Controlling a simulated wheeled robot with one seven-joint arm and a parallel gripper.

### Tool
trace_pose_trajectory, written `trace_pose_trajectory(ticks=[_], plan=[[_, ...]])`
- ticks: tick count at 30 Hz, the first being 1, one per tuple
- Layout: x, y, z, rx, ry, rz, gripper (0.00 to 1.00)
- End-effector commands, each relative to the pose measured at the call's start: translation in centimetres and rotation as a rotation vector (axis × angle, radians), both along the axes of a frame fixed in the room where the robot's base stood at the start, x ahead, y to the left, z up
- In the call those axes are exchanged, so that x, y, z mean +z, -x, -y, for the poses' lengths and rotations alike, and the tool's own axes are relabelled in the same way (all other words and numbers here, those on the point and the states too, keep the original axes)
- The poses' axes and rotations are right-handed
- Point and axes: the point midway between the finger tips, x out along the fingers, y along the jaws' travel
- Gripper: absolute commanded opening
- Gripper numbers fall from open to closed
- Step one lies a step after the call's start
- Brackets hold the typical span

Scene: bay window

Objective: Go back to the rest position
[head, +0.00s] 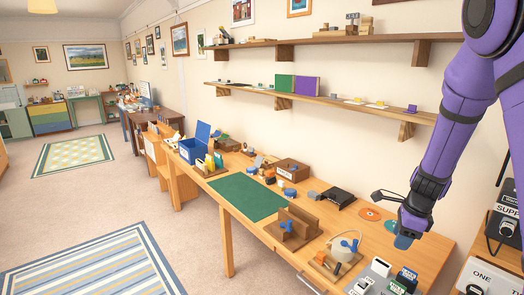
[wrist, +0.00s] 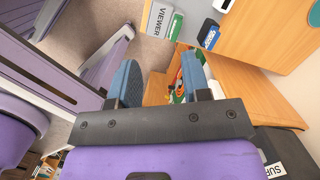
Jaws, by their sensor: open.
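My gripper (head: 405,238) hangs at the end of my purple arm, over the right end of the wooden workbench (head: 335,205) in the head view. In the wrist view my gripper (wrist: 160,80) shows two blue fingers spread apart with nothing between them. The gap between the fingers shows floor and the edge of wooden furniture. My gripper is apart from the wall and from the shelves.
A green mat (head: 247,196), a wooden stand (head: 292,226) and a black box (head: 338,196) are on the bench. Labelled boxes (head: 370,275) stand below my gripper. Two wall shelves (head: 330,96) are behind. The carpet at left is open.

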Motion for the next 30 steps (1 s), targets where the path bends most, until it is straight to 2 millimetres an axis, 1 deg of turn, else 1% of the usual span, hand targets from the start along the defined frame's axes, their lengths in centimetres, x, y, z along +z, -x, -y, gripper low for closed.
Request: trace_pose_trajectory(ticks=[1,3,8,9,11,15,21,24,30], plan=[[1.8,0.4,-0.7,0.068,-0.010,0.029,0.44],[4.0,1.0,-1.6,0.175,-0.017,0.064,0.44],[8.7,3.0,-3.4,0.419,-0.014,0.144,0.44],[9.8,3.6,-3.8,0.480,-0.010,0.165,0.44],[11.4,4.6,-4.3,0.571,-0.001,0.195,0.44],[15.0,7.0,-5.6,0.786,0.039,0.263,0.44],[19.3,11.2,-6.8,1.085,0.129,0.346,0.44],[21.1,13.4,-7.3,1.233,0.190,0.378,0.44],[24.0,18.1,-8.0,1.517,0.339,0.415,0.44]])
